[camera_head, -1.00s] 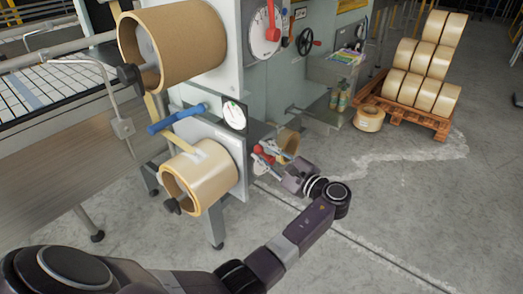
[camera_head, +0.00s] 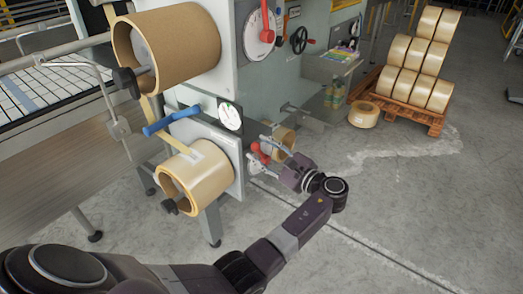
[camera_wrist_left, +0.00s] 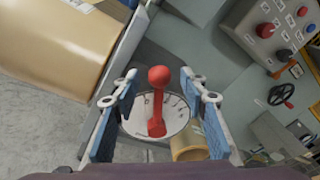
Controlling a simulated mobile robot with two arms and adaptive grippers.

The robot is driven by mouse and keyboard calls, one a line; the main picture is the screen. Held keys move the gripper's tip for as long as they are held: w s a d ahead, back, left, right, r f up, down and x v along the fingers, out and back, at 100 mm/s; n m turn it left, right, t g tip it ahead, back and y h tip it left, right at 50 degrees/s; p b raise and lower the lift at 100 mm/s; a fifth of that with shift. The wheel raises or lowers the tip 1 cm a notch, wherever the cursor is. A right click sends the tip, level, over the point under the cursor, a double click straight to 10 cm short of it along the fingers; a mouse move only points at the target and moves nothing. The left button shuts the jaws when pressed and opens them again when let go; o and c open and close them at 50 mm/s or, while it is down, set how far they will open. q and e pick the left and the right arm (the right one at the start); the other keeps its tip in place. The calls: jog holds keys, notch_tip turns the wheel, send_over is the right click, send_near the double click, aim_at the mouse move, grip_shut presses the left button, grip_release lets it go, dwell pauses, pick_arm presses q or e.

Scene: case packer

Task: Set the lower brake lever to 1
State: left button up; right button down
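The lower brake lever (camera_wrist_left: 157,98) is red with a ball knob and stands in front of a round white dial (camera_wrist_left: 173,112). In the left wrist view the lever points up, its knob toward the top of the dial. My left gripper (camera_wrist_left: 160,88) is open, with one blue-padded finger on each side of the lever and gaps on both sides. In the head view the red lever (camera_head: 262,152) shows between the fingers of my left gripper (camera_head: 260,152), and the dial is largely hidden. The dial's numbers are too small to read. My right gripper is not in view.
A lower tape roll (camera_head: 205,180) sits left of the lever, and a smaller roll (camera_head: 283,138) lies behind it. An upper red lever (camera_head: 265,18) is on its own dial above. A pallet (camera_head: 410,115) with several rolls stands back right. The floor at right is clear.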

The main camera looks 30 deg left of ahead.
pick_arm(q)
jog(key=v, duration=0.7)
jog(key=shift+d, duration=0.2)
jog(key=shift+f, duration=0.1)
